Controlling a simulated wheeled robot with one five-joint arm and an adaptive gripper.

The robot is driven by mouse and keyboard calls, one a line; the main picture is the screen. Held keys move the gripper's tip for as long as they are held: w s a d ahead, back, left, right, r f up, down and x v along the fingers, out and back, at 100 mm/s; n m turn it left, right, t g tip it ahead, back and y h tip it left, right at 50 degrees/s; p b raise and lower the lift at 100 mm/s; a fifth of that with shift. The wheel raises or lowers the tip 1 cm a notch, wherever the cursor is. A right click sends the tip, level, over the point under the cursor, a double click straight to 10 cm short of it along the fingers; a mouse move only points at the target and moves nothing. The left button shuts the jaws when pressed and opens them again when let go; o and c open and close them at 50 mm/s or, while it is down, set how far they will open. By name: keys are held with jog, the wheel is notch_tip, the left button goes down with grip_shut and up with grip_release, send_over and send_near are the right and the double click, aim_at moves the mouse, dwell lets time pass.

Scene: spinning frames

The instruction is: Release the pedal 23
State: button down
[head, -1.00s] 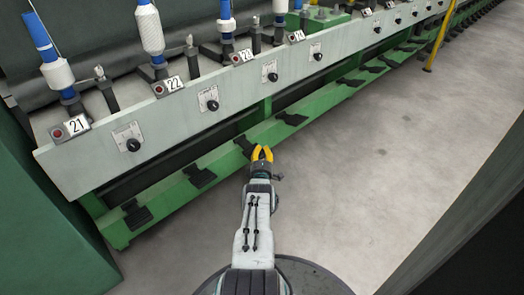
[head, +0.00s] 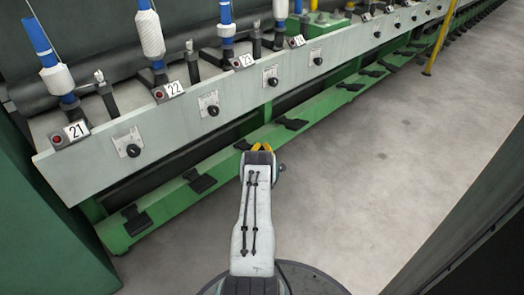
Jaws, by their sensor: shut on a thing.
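My gripper (head: 261,147) shows only as yellow finger tips past the end of my arm, at the green foot rail. It is shut on pedal 23 (head: 242,144), a black pedal on the rail below the plate marked 23 (head: 242,62). Most of this pedal and the contact itself are hidden behind my arm and gripper. How far the pedal is pressed down cannot be seen.
Pedals 21 (head: 137,220), 22 (head: 201,181) and 24 (head: 292,123) lie along the green rail (head: 170,207). The pale panel with black knobs (head: 213,110) runs above it. A yellow post (head: 440,45) stands at upper right. The grey floor (head: 370,170) to the right is clear.

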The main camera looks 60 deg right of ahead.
jog(key=shift+w+d+r, duration=0.2)
jog(key=shift+r, duration=0.45)
jog(key=c, duration=1.6)
grip_release()
jog(key=o, duration=0.3)
jog(key=shift+f, duration=0.1)
jog(key=shift+a+f, duration=0.1)
jog(key=shift+f, duration=0.05)
jog(key=shift+s+a, duration=0.15)
jog(key=shift+v, duration=5.8)
jog(key=shift+f, duration=0.1)
